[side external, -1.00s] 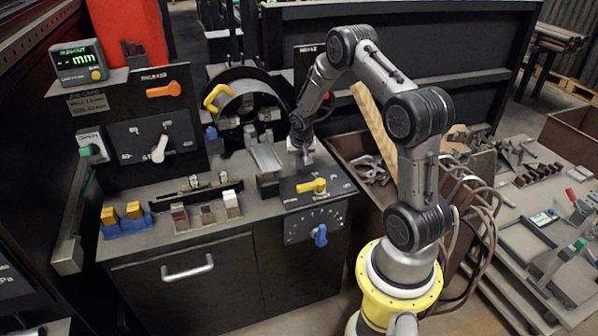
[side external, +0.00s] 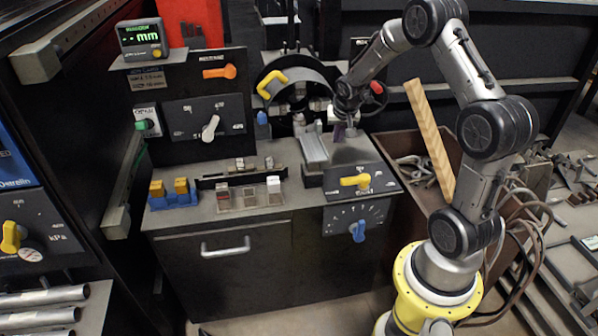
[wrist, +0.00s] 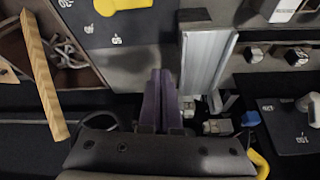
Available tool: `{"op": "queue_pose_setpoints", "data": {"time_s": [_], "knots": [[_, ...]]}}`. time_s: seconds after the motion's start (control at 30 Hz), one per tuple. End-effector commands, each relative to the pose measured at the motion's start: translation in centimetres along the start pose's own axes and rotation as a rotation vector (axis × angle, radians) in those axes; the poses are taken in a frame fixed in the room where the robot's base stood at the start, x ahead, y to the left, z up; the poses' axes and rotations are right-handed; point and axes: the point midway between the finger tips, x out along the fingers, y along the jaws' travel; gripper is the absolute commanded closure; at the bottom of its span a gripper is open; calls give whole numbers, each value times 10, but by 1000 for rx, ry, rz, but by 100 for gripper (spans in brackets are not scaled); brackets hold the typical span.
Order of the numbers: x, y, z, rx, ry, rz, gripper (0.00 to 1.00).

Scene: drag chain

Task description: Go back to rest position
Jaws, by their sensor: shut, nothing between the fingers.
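My gripper (side external: 346,131) is over the right part of the workbench (side external: 250,216), near a light metal rail (side external: 315,149). In the wrist view its two purple fingers (wrist: 160,98) are pressed together with nothing between them. The fingers are beside the metal rail (wrist: 205,65), apart from it in the picture. Their height above the bench is hard to tell.
A yellow lever (side external: 355,181) and a blue knob (side external: 358,231) are in front of my gripper. A round housing with a yellow handle (side external: 271,84) stands behind left. A wooden plank (side external: 430,140) leans in a bin of metal parts to the right.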

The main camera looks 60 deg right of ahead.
Motion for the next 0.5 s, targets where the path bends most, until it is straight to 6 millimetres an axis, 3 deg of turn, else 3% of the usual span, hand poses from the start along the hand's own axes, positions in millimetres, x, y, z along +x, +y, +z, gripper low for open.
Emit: {"op": "queue_pose_setpoints", "data": {"time_s": [0.1,0.23,0.37,0.5], "knots": [[-67,-46,-14,-59,102,-85,100],[-150,-81,0,-138,174,-174,100],[-231,-96,39,-247,220,-260,100],[-302,-84,101,-396,243,-351,100]]}}
